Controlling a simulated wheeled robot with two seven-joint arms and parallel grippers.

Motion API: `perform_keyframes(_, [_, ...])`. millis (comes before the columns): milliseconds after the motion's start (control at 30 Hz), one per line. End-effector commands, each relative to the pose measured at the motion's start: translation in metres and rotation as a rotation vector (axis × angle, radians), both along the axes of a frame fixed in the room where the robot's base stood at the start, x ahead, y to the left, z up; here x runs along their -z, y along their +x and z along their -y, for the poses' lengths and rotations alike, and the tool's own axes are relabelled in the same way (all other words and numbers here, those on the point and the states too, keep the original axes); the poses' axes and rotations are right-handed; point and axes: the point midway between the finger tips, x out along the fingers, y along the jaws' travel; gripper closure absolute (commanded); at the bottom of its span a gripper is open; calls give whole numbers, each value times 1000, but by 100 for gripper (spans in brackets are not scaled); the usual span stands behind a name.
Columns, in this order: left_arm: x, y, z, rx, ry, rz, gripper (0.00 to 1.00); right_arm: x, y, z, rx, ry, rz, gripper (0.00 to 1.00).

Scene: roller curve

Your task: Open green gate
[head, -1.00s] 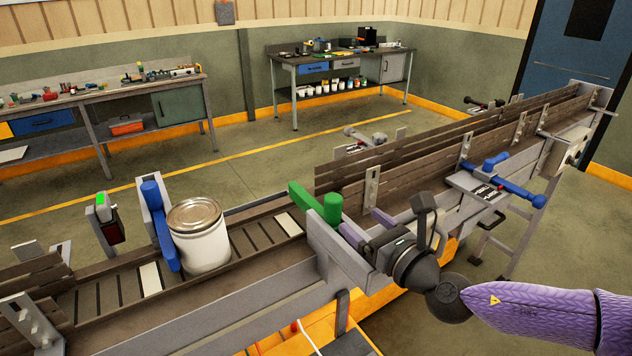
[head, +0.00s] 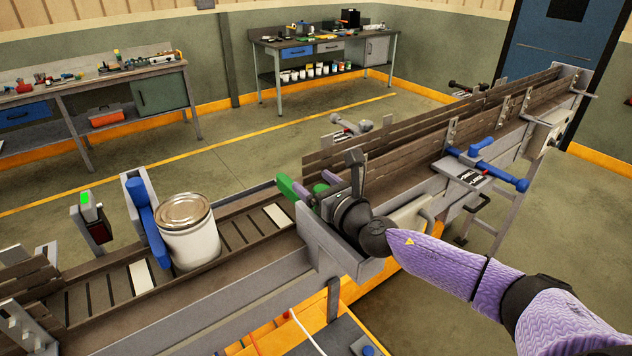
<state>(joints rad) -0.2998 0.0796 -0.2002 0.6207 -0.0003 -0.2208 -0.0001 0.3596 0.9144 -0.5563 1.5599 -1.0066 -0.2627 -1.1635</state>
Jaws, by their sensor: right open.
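The green gate (head: 288,187) lies across the roller conveyor (head: 228,236), right of the white can. Its green post top shows between my right gripper's fingers. My left gripper is not in view.
A second blue handle (head: 490,168) sits on the conveyor's far right section. A small device with a green light (head: 86,199) stands at the left side. Wooden side rails (head: 400,150) and the grey near wall (head: 215,300) border the conveyor. Workbenches stand far behind.

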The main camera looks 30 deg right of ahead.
Motion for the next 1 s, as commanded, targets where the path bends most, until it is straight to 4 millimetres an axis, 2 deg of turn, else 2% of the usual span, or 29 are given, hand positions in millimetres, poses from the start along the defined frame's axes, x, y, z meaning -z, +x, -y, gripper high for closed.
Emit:
perform_keyframes(233, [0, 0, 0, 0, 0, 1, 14, 0, 1, 0, 0, 0, -1, 14])
perform_keyframes(267, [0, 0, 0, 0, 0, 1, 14, 0, 1, 0, 0, 0, -1, 19])
perform_keyframes(600, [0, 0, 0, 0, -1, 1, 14, 0, 1, 0, 0, 0, 0, 91])
perform_keyframes(667, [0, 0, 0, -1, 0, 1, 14, 0, 1, 0, 0, 0, 0, 100])
perform_keyframes(1000, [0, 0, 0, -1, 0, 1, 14, 0, 1, 0, 1, 0, 0, 100])
